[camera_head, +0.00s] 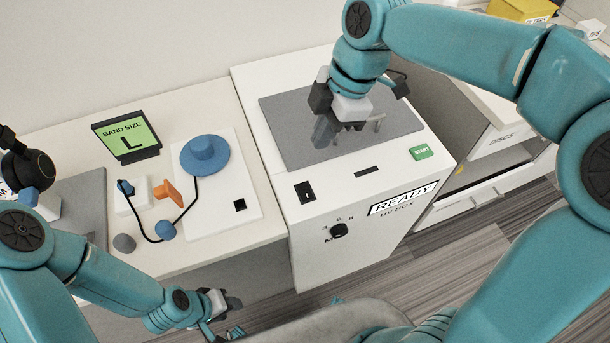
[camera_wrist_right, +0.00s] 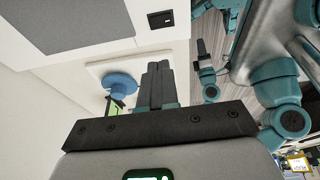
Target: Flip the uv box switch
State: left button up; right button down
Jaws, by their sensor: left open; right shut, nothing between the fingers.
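The UV box (camera_head: 320,250) is a white cabinet with a grey top panel, a "READY" label and "UV BOX" lettering on its front. Its black switch (camera_head: 304,192) sits on the top near the front left corner. The switch also shows in the right wrist view (camera_wrist_right: 160,19), beyond the fingertips and apart from them. My right gripper (camera_head: 325,132) is shut and empty, above the grey panel, behind and right of the switch. Its closed fingers (camera_wrist_right: 157,75) show in the right wrist view. My left gripper (camera_head: 225,312) is open and empty, low in front of the left table.
The box also has a green START button (camera_head: 421,152), a black dial (camera_head: 338,230) and a dark slot (camera_head: 369,169). The left table holds a blue disc (camera_head: 205,154), an orange part (camera_head: 168,192) and a green "BAND SIZE L" sign (camera_head: 124,133).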

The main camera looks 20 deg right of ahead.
jog(key=b, duration=0.2)
send_near(302, 187)
jog(key=x, duration=0.5)
jog(key=shift+a+f, duration=0.1)
jog(key=shift+a, duration=0.3)
jog(key=shift+f, duration=0.45)
jog(key=shift+w+f, duration=0.15)
jog(key=shift+f, duration=0.35)
jog(key=shift+r, duration=0.1)
